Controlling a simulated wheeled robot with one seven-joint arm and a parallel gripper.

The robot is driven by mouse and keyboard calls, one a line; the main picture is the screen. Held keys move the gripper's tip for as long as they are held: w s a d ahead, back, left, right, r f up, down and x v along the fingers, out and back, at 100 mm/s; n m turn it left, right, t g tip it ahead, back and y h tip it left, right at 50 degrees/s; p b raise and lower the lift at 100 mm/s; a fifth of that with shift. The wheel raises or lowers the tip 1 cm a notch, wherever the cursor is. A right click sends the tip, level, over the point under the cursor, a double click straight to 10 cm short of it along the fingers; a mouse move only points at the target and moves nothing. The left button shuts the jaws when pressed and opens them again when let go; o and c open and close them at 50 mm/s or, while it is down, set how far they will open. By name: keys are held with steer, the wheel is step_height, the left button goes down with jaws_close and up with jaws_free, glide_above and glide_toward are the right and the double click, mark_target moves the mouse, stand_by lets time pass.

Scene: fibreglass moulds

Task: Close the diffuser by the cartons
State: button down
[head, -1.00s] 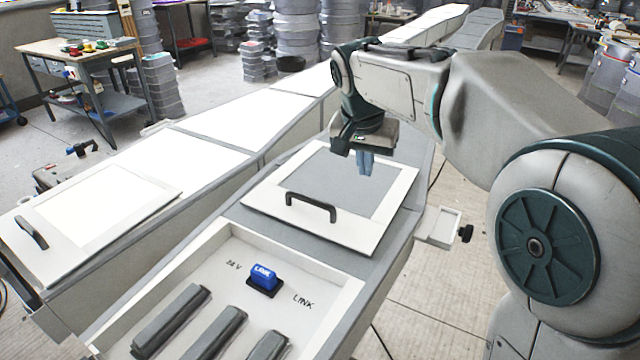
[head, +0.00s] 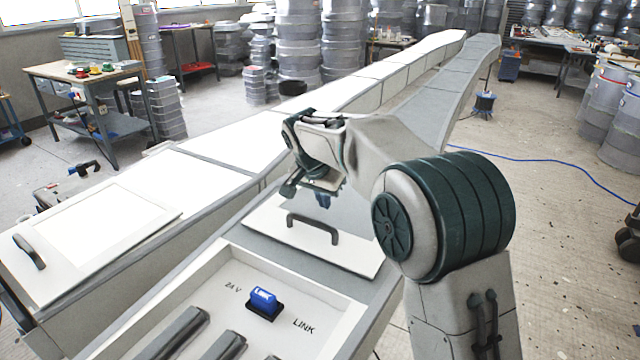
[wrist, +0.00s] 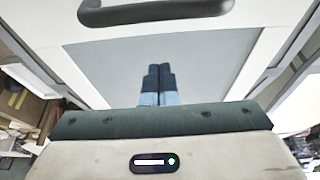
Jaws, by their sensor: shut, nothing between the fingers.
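A white-framed panel with a grey middle (head: 345,252) and a dark bar handle (head: 313,228) lies on the grey mould in front of me. A second framed panel (head: 110,232) with a dark handle (head: 28,250) lies on the white mould at left.
An open recess holds a blue LINK plug (head: 264,300) and several grey bars (head: 170,335) nearest me. A workbench (head: 85,95) stands at far left, with stacked grey drums (head: 295,50) behind. A blue cable (head: 560,162) crosses the open floor at right.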

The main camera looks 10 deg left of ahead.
steer(key=s, duration=0.1)
steer(key=s+a, duration=0.1)
steer(key=s, duration=0.1)
steer(key=shift+s+a+f, duration=0.1)
steer(key=shift+s+f, duration=0.05)
steer(key=shift+s, duration=0.1)
steer(key=shift+s+f, duration=0.15)
steer(key=shift+s, duration=0.05)
